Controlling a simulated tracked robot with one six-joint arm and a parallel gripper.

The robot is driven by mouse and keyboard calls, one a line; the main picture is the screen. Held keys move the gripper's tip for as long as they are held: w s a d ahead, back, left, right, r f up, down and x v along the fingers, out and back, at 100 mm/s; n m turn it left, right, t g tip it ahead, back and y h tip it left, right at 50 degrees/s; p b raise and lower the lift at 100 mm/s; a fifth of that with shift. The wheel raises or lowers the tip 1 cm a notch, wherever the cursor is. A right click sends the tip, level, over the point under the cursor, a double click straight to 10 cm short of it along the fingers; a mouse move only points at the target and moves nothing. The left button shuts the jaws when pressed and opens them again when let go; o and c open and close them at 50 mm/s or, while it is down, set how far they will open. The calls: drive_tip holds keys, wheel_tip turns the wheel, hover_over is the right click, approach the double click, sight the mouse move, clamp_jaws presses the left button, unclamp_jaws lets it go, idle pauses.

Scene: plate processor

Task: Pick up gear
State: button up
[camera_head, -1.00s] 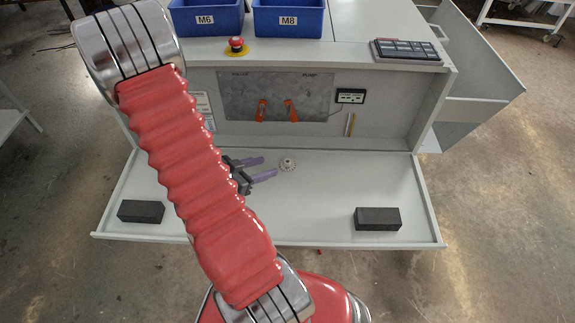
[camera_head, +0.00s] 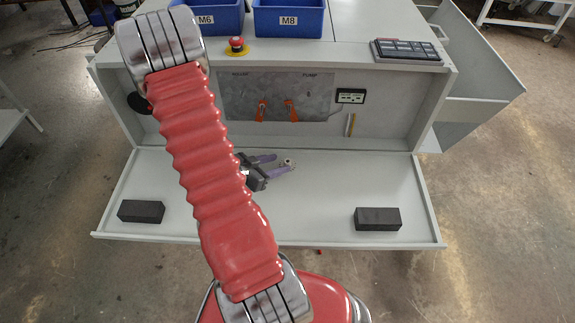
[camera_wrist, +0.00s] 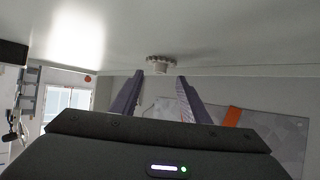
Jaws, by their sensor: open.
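The gear (camera_head: 288,162) is a small light-grey toothed piece on the pull-out shelf (camera_head: 330,195). It also shows in the wrist view (camera_wrist: 161,62), just beyond the two fingertips and roughly centred between them. My gripper (camera_head: 284,163) has purple fingers and comes in from the left, low over the shelf, with its fingertips close to the gear. In the wrist view the fingers (camera_wrist: 158,76) are apart with nothing between them. I cannot tell whether a fingertip touches the gear. My red arm hides part of the shelf's left side.
Two black blocks lie on the shelf, one at left (camera_head: 141,211) and one at right (camera_head: 378,219). Behind is a panel (camera_head: 330,100) with two orange levers (camera_head: 262,110). Blue bins M6 (camera_head: 207,14) and M8 (camera_head: 288,18) and a red button (camera_head: 236,44) are on top.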

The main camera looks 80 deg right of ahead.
sight(290, 161)
drive_tip(key=shift+x, duration=2.1)
drive_tip(key=shift+c, duration=0.7)
drive_tip(key=c, duration=0.5)
